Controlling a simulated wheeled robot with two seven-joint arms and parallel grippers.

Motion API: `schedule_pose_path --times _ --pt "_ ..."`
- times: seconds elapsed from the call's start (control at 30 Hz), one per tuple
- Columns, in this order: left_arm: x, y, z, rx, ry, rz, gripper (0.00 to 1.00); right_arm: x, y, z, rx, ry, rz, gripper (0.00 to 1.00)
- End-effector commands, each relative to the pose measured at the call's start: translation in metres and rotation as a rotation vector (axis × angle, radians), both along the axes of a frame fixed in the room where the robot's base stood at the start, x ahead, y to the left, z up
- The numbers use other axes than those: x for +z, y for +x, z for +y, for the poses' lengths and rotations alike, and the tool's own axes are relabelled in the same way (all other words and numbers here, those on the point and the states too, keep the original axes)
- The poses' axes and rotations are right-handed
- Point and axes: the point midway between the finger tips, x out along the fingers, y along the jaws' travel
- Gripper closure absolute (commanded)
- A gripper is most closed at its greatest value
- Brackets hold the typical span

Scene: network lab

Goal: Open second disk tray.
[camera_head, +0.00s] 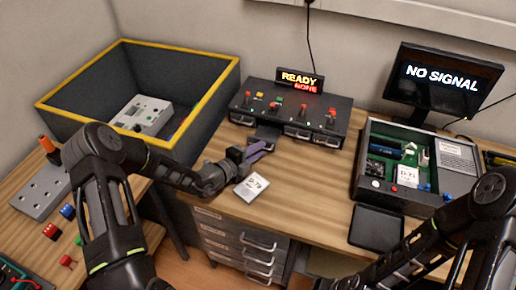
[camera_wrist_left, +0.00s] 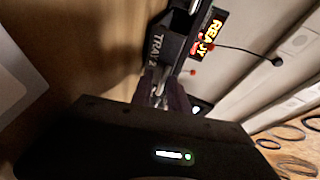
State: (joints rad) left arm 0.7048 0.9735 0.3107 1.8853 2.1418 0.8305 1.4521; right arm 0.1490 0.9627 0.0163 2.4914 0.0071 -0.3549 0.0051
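The dark disk unit (camera_head: 318,118) stands at the back of the desk, with a row of coloured knobs on top and silver handles along its front. Its second disk tray (camera_head: 266,134) juts out from the front, partly pulled out. In the left wrist view the tray (camera_wrist_left: 158,45) shows its "TRAY 2" label. My left gripper (camera_head: 262,149) is at the tray's front, its purple fingers close together. In the left wrist view the fingers (camera_wrist_left: 164,92) stand on either side of the silver handle and appear shut on it. My right gripper is out of view.
A sign reading "READY NONE" (camera_head: 300,80) stands behind the unit. A white card marked D-79 (camera_head: 252,187) lies just in front of my left gripper. An open case (camera_head: 363,165) and a black monitor (camera_head: 440,85) are at right. A yellow-rimmed bin (camera_head: 75,87) is at left.

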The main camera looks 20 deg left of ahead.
Motion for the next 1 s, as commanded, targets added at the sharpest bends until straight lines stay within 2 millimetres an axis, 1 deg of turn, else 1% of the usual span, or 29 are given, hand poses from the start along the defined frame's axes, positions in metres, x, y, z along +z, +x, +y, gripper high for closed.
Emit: schedule_pose_path --times 0.03,0.13,0.37,0.5,0.67,0.9,1.0 --pt "-0.002 -0.001 0.0 0.0 0.0 0.003 0.79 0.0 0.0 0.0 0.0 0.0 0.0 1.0" --pt "0.0 0.0 0.0 0.001 0.001 0.0 0.71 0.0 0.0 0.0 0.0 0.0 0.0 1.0" --pt "0.002 0.001 0.0 0.001 0.001 -0.006 0.71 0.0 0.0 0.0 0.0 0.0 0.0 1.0" --pt "0.003 -0.003 0.003 0.0 0.002 -0.008 0.71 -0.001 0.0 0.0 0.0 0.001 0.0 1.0" --pt "0.006 -0.02 0.012 0.002 0.002 -0.005 0.71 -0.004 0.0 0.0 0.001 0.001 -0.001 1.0" --pt "0.014 -0.055 0.03 0.002 0.003 -0.004 0.71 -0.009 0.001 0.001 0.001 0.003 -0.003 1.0" --pt "0.016 -0.064 0.034 0.002 0.002 -0.003 0.71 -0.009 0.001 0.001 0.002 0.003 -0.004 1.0"
